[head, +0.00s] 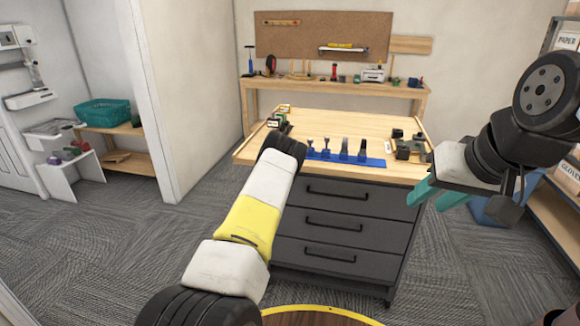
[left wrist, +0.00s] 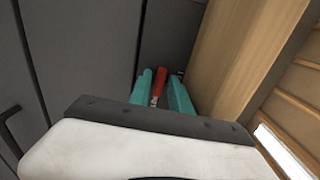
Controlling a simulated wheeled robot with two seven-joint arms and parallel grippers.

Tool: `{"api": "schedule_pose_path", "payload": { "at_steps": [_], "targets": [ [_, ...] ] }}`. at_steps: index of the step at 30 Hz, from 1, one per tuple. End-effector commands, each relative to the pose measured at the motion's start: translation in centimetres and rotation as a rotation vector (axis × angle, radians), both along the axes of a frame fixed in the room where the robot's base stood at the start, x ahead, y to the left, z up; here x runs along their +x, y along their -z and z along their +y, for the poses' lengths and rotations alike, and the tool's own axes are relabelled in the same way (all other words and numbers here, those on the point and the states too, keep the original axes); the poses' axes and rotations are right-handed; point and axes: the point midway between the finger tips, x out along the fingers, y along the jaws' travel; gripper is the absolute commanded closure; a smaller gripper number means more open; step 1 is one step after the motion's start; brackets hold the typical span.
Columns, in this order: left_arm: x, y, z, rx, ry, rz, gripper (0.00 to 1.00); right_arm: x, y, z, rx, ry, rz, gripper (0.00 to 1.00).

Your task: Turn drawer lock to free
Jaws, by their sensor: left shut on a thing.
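The drawer unit (head: 352,253) is a dark grey cabinet with bar handles under a wooden worktop. A red lock part (left wrist: 160,86) shows in the left wrist view, close to the grey front and the wooden top edge. The teal fingers of my left gripper (left wrist: 160,97) are shut on it, one on each side. In the head view my left arm covers this gripper and the lock. How far the lock is turned cannot be told. My right gripper (head: 437,192) is open and empty, to the right of the cabinet.
The worktop (head: 345,123) carries a blue holder (head: 374,162) with several tools and small items along its edges. A bench with a pegboard (head: 325,36) stands behind. Shelves with boxes are at the right. Carpet is clear left of the cabinet.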

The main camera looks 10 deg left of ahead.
Motion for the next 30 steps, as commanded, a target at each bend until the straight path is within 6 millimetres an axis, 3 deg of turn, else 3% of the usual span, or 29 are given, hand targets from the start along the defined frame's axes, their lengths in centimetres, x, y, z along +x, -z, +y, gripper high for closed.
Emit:
{"api": "schedule_pose_path", "payload": {
  "at_steps": [3,4,5,17,30],
  "targets": [
    [0.0,0.1,-0.1,0.0,0.002,0.002,1.0,0.0,0.0,0.0,0.0,0.0,0.0,0.64],
    [0.0,0.1,-0.1,0.0,0.002,0.003,0.72,0.0,0.0,0.0,0.0,0.0,0.0,0.64],
    [0.0,0.1,-0.1,0.0,0.002,0.002,0.67,0.0,0.0,0.0,0.0,0.0,0.0,0.64],
    [-0.6,0.1,0.0,-0.001,0.0,0.002,0.67,0.0,0.0,0.0,0.0,0.0,0.0,0.64],
    [-7.0,0.1,0.2,-0.001,0.0,0.003,0.67,0.0,0.0,0.0,0.0,0.0,0.0,0.64]
  ]
}}
